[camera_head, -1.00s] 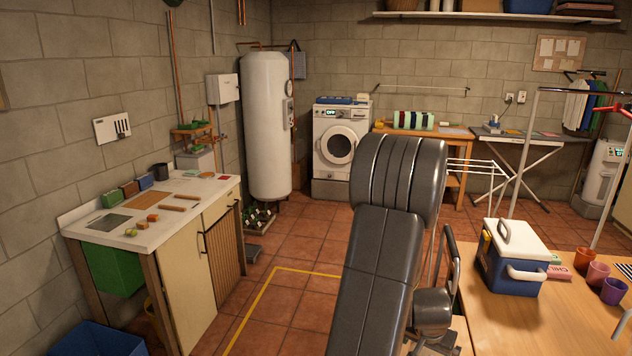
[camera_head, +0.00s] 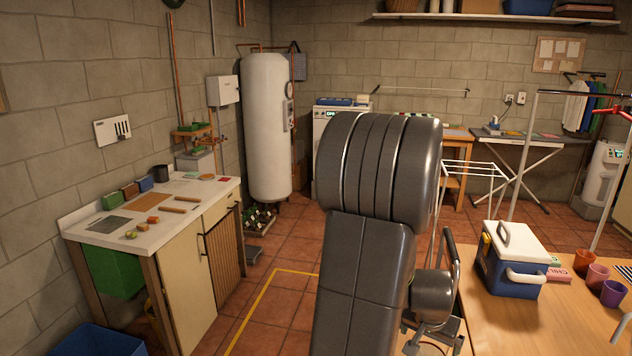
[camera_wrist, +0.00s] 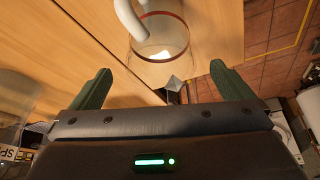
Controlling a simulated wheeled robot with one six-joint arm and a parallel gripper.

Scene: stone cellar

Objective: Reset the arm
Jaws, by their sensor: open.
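My gripper (camera_wrist: 163,84) shows in the wrist view with its two green fingers spread wide apart and nothing held between them. My dark grey arm fills the middle of the head view and hides the gripper's fingers there. In the wrist view a clear glass vessel (camera_wrist: 160,48) with a reddish rim and a white curved part lies beyond the fingertips, over a wooden surface (camera_wrist: 85,20). It is apart from the fingers.
A wooden table (camera_head: 540,325) at the right holds a blue and white cooler box (camera_head: 512,262) and several cups (camera_head: 597,275). A counter (camera_head: 150,232) stands at the left, a white boiler (camera_head: 267,125) behind. Tiled floor (camera_head: 285,315) is open between counter and arm.

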